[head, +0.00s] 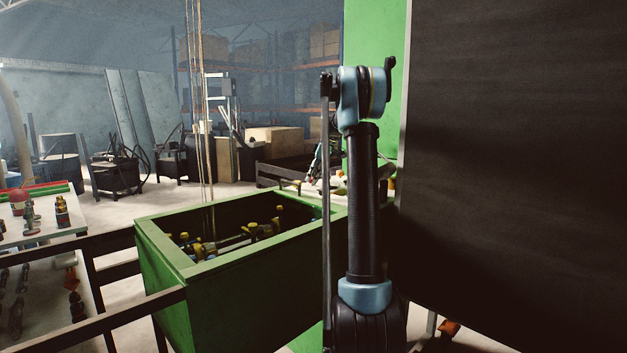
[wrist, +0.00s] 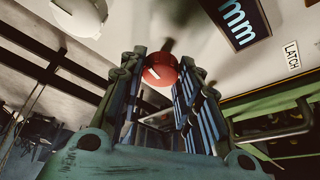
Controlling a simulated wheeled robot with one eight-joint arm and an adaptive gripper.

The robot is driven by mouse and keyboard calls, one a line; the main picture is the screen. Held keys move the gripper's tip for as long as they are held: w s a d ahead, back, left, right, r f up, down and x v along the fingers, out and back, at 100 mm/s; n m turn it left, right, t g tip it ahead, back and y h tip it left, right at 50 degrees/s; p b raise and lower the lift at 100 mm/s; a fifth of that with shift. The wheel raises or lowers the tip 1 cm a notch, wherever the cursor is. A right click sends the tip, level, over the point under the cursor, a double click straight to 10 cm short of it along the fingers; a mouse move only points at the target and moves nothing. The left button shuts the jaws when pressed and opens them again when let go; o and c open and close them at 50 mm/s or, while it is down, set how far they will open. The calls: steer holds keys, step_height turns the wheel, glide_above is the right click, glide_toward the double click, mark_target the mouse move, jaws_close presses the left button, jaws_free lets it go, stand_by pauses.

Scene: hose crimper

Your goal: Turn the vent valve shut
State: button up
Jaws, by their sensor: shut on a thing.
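In the wrist view a round red valve knob (wrist: 160,70) with a pale mark on it sits on a light panel. No label for the vent valve is readable there. My gripper (wrist: 159,68) reaches up to it, with one finger on each side, and is shut on the knob. The exact finger contact is partly hidden by the fingers. In the head view my arm stands in front of the work area, and the gripper and knob cannot be made out.
Around the knob are a display reading "mm" (wrist: 240,20), a "LATCH" label (wrist: 292,55), a white round part (wrist: 80,14) and a bent metal handle (wrist: 278,134). In the head view a green bin (head: 165,262) holds fittings, and a large dark panel (head: 515,170) blocks the right.

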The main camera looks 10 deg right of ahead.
steer(key=shift+w+d+n+g, duration=0.15)
steer(key=shift+n+g, duration=0.25)
steer(key=shift+n, duration=0.7)
steer(key=o, duration=1)
steer(key=shift+o, duration=0.2)
steer(key=v, duration=1.1)
steer(key=shift+d+r, duration=0.25)
steer(key=shift+r, duration=0.15)
steer(key=shift+w, duration=0.1)
